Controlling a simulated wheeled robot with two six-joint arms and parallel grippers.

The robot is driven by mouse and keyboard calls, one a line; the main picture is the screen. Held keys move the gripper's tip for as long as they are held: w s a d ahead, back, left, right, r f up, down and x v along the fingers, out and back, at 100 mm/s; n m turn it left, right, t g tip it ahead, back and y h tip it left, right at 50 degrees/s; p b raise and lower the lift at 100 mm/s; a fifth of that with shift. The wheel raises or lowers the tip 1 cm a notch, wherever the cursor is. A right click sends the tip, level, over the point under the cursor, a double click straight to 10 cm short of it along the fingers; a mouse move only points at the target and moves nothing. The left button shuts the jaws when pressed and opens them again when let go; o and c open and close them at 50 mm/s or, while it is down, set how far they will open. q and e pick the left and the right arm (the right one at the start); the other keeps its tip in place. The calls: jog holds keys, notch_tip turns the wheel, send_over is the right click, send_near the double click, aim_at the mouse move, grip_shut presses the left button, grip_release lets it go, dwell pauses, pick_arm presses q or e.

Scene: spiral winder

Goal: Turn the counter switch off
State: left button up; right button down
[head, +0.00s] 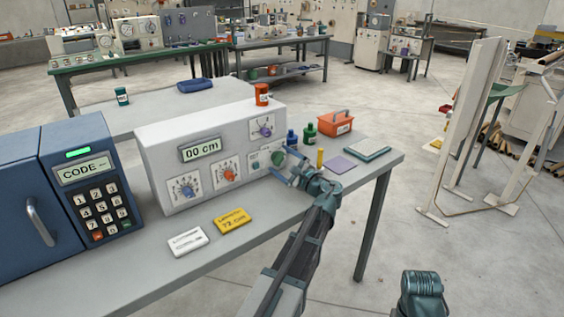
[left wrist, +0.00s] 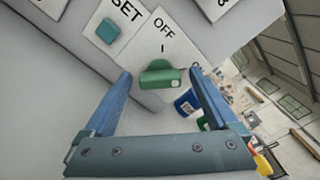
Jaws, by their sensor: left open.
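The counter switch is a green knob (left wrist: 160,77) on a white plate marked OFF, on the front of the white machine (head: 160,145). In the left wrist view its bar lies crosswise to the OFF tick, with its paler end toward the right; the label on that side is mostly hidden by my finger. In the head view the green knob (head: 278,157) is at the machine's right end. My left gripper (head: 287,166) is open in front of it, with one blue finger on each side of the knob. In the wrist view I cannot tell whether they touch it.
A teal SET button (left wrist: 108,31) is beside the switch plate. Blue and green bottles (head: 310,136), a yellow cylinder (head: 320,157) and an orange box (head: 335,124) stand right of the machine. A blue keypad box (head: 90,185) is at left. Yellow and white cards lie in front.

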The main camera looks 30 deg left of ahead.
pick_arm(q)
jog(key=c, duration=1.4)
jog(key=shift+o, duration=0.2)
jog(key=shift+n, duration=0.4)
jog(key=n, duration=0.6)
jog(key=shift+f+n, duration=0.1)
jog(key=shift+n, duration=0.2)
jog(key=n, duration=0.3)
jog(key=shift+n, duration=2)
